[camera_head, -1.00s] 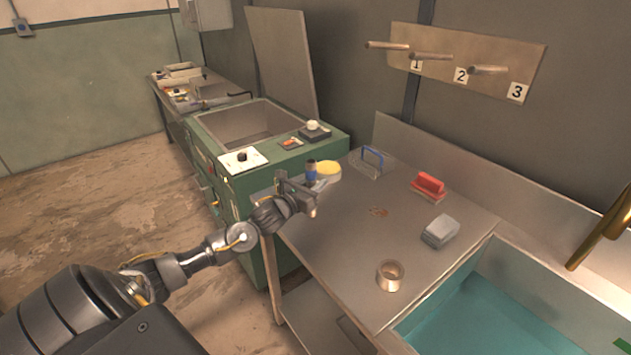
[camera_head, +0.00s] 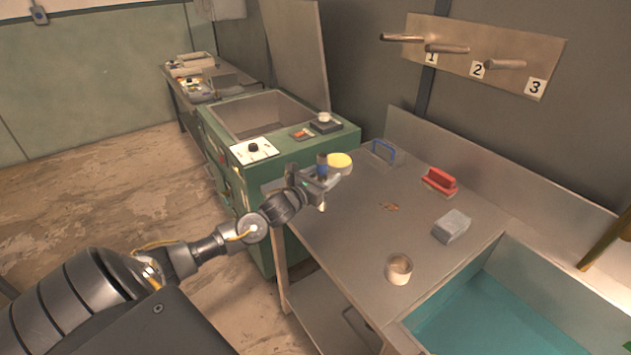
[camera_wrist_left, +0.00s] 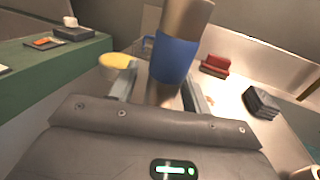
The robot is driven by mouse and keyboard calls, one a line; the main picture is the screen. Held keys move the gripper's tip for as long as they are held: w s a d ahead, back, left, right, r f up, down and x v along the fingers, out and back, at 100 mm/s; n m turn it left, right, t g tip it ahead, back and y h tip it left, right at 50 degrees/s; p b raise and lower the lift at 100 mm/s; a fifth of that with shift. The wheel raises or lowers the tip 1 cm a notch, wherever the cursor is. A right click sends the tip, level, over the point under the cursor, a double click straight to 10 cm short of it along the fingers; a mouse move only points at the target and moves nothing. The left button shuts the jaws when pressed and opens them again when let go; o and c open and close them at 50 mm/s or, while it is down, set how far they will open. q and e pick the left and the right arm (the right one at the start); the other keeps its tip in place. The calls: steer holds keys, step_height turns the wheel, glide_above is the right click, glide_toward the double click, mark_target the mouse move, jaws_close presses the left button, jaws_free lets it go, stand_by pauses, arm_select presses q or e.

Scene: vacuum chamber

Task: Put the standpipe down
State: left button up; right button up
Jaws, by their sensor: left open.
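The standpipe is a brownish metal tube with a blue band (camera_head: 322,163), at the left edge of the steel table (camera_head: 345,225). My left gripper (camera_head: 325,185) is there, around the tube. In the left wrist view the standpipe (camera_wrist_left: 187,18) rises between the two fingers of my left gripper (camera_wrist_left: 160,92), tilted a little in the picture. The fingers are open, one on each side of it. The gripper body hides the tube's lower end, so I cannot tell whether it touches the table. My right gripper is not in view.
On the table are a yellow-topped round thing (camera_head: 341,161), a blue-handled tool (camera_head: 384,150), a red-handled brush (camera_head: 439,180), a grey block (camera_head: 451,227) and a beige ring (camera_head: 398,269). A teal-bottomed basin (camera_head: 480,312) lies at right. A green machine (camera_head: 290,160) stands behind left. The table's middle is mostly clear.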

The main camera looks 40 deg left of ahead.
arm_select(q)
steer(key=s+b, duration=0.2)
steer(key=s, duration=1)
steer(key=shift+a, duration=0.15)
steer(key=shift+w, duration=0.1)
